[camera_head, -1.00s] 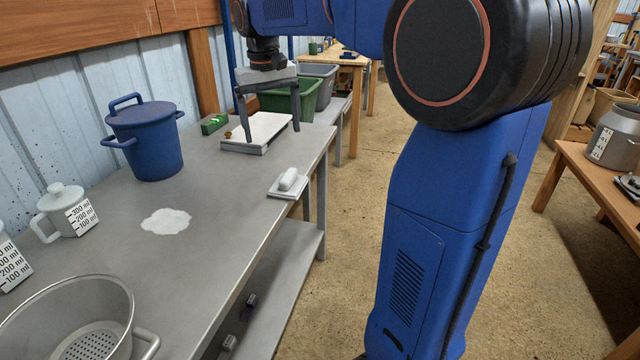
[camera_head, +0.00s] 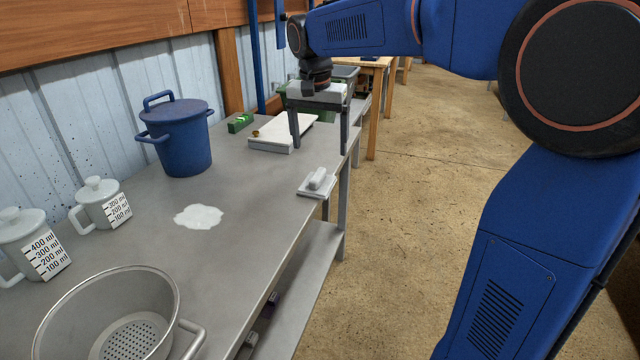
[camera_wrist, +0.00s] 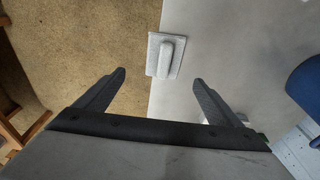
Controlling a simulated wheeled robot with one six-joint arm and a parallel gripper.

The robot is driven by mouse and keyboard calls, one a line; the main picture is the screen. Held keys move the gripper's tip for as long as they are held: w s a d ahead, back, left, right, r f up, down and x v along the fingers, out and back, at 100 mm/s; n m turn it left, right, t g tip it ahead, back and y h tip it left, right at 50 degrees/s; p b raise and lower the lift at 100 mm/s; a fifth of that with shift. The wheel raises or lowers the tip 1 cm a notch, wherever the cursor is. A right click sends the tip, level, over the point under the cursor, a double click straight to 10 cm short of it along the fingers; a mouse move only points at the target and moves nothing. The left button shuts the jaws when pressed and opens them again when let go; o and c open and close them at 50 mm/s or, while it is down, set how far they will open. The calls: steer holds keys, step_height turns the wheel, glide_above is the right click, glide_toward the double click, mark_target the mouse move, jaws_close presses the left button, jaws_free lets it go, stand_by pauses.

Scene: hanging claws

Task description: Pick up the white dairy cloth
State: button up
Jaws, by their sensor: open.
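A small white folded cloth (camera_head: 317,181), a thick roll on a flat square layer, lies at the right edge of the metal table. I take it to be the dairy cloth. It also shows in the wrist view (camera_wrist: 166,55), between and just beyond the fingertips. My gripper (camera_head: 320,148) is open and empty, pointing down above the table edge, behind the cloth in the head view. In the wrist view my gripper (camera_wrist: 158,78) has its fingers wide apart, not touching the cloth.
A flat white patch (camera_head: 198,216), perhaps spilled liquid, lies mid-table. The floor right of the table is clear.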

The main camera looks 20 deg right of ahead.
mark_target(318, 174)
steer(key=f, duration=0.6)
steer(key=shift+w+d, duration=0.15)
steer(key=shift+w, duration=0.25)
steer(key=f, duration=0.4)
steer(key=shift+w+a, duration=0.2)
steer(key=shift+w, duration=0.1)
steer(key=shift+w+f, duration=0.1)
steer(key=shift+f, duration=0.55)
steer(key=shift+f, duration=0.25)
steer(key=c, duration=1.2)
